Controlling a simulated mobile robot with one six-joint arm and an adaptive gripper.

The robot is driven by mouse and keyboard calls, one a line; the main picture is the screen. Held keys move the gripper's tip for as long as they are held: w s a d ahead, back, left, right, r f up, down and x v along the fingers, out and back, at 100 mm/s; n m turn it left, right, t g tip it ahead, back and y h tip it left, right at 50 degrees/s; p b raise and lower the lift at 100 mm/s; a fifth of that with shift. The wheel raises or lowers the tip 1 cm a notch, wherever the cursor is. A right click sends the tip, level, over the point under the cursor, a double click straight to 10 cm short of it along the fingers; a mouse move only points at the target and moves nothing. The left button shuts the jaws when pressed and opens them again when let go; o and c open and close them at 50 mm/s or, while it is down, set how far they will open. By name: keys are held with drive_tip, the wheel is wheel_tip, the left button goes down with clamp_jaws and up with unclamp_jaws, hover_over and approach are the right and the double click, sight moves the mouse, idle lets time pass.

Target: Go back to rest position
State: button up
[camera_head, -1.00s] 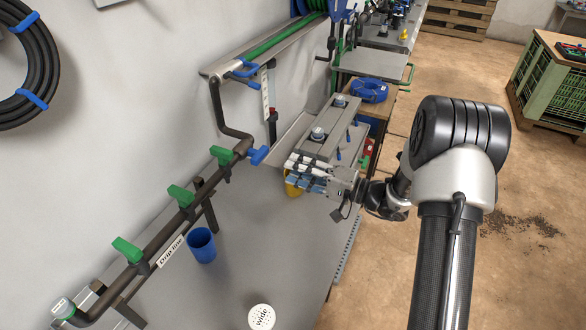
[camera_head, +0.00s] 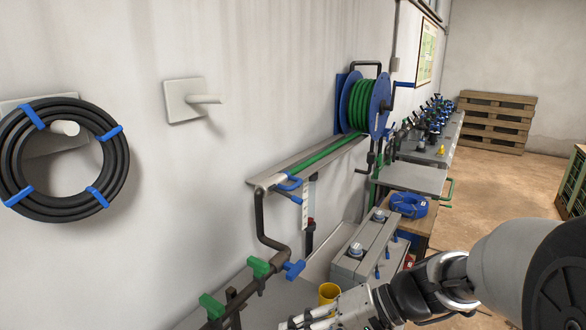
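My gripper (camera_head: 308,321) shows at the bottom edge of the head view, with its grey fingers pointing left and partly cut off by the frame. Whether the fingers are apart or together is not clear, and I see nothing held in them. My arm comes in from the lower right corner. A yellow cup (camera_head: 328,291) stands just behind the gripper in the picture; its lower part is hidden.
A dark pipe with green valve handles (camera_head: 258,267) and a blue handle (camera_head: 294,270) runs along the wall at left. A grey box (camera_head: 361,252) stands on the bench.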

drive_tip(key=s+d+r+t+h, duration=0.2)
drive_tip(key=s+d+t+h, duration=0.2)
drive_tip(key=s+d+h, duration=0.7)
drive_tip(key=s+d, duration=0.1)
drive_tip(key=s, duration=0.2)
drive_tip(key=shift+d+r+n, duration=0.25)
drive_tip(key=shift+r+n, duration=0.05)
drive_tip(key=shift+n, duration=0.1)
